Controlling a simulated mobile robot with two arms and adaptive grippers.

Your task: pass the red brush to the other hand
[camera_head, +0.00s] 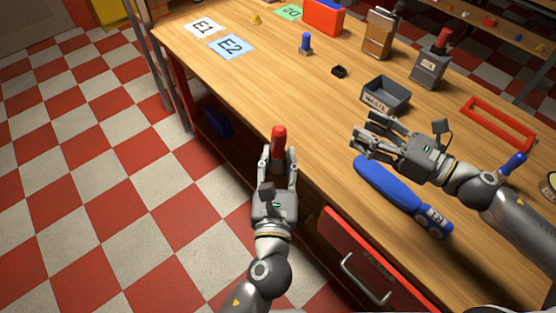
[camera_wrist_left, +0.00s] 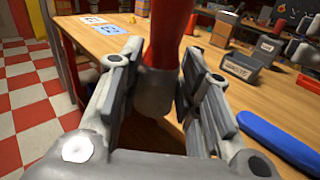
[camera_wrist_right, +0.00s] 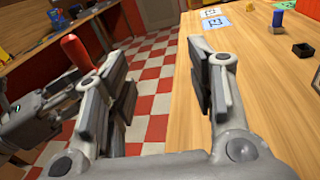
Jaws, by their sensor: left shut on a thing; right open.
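The red brush (camera_head: 278,141) stands roughly upright in my left gripper (camera_head: 279,162), its red part above the fingers, just off the table's front edge. In the left wrist view the red brush (camera_wrist_left: 168,40) shows a grey lower part between the shut fingers (camera_wrist_left: 155,100). My right gripper (camera_head: 365,143) is open and empty above the table, to the right of the brush and apart from it. The right wrist view shows its spread fingers (camera_wrist_right: 165,90) with nothing between them, and the red brush (camera_wrist_right: 75,50) beyond them at the left.
A blue-handled tool (camera_head: 390,195) lies below my right gripper. The grey waste bin (camera_head: 385,97), a red frame (camera_head: 497,123), a grey holder (camera_head: 428,70) and a small black part (camera_head: 339,71) are on the table (camera_head: 280,90). Cards marked E1 and E2 (camera_head: 231,46) lie far left.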

